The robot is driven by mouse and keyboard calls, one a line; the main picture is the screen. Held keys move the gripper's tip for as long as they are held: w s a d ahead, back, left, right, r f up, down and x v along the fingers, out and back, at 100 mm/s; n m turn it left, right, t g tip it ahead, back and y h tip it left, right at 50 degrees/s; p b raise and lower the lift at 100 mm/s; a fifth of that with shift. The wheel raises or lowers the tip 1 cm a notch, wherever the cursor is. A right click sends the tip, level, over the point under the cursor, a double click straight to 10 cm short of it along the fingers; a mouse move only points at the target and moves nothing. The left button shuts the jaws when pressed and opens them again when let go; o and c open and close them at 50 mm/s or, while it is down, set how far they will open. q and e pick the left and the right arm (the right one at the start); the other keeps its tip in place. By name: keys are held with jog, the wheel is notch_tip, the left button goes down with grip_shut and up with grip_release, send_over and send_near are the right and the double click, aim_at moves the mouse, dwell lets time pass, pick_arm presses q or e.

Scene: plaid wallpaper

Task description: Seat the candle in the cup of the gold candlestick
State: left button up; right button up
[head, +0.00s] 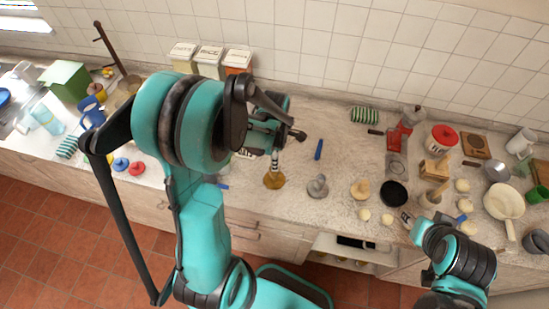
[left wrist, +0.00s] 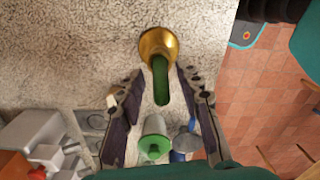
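The gold candlestick (head: 274,181) stands on the counter below my left gripper in the head view. In the left wrist view its gold part (left wrist: 157,42) lies just beyond the fingertips. A dark green candle (left wrist: 161,82) extends from the gold part toward the wrist camera; how deeply it sits in the cup is hidden. My left gripper (left wrist: 160,85) has its fingers on either side of the candle, with gaps showing on both sides. In the head view my left arm hides part of this area. My right gripper (head: 408,219) is low at the right; its fingers are unclear.
A grey object (head: 317,187) and a blue item (head: 318,150) are right of the candlestick. A black pan (head: 394,193), a white pot (head: 504,201) and other kitchenware crowd the right. Canisters (head: 209,58) line the wall. Bare counter lies around the candlestick.

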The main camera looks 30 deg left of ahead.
pick_arm(q)
jog(key=shift+r, duration=0.25)
notch_tip(320, 180, up, 11)
jog(key=shift+w+a+f+p, duration=0.1)
jog(key=shift+w+p, duration=0.05)
jog(key=shift+p, duration=1)
jog(key=shift+r, duration=0.6)
jog(key=s+d+r+m+t, duration=0.2)
jog(key=s+d+m+t, duration=0.1)
jog(key=m, duration=0.9)
jog(key=s+d+r+m+t, duration=0.3)
jog(key=s+d+m+t, duration=0.1)
jog(key=m, duration=0.8)
jog(key=shift+s+r, duration=0.2)
jog(key=shift+s, duration=0.6)
jog(key=shift+f, duration=0.1)
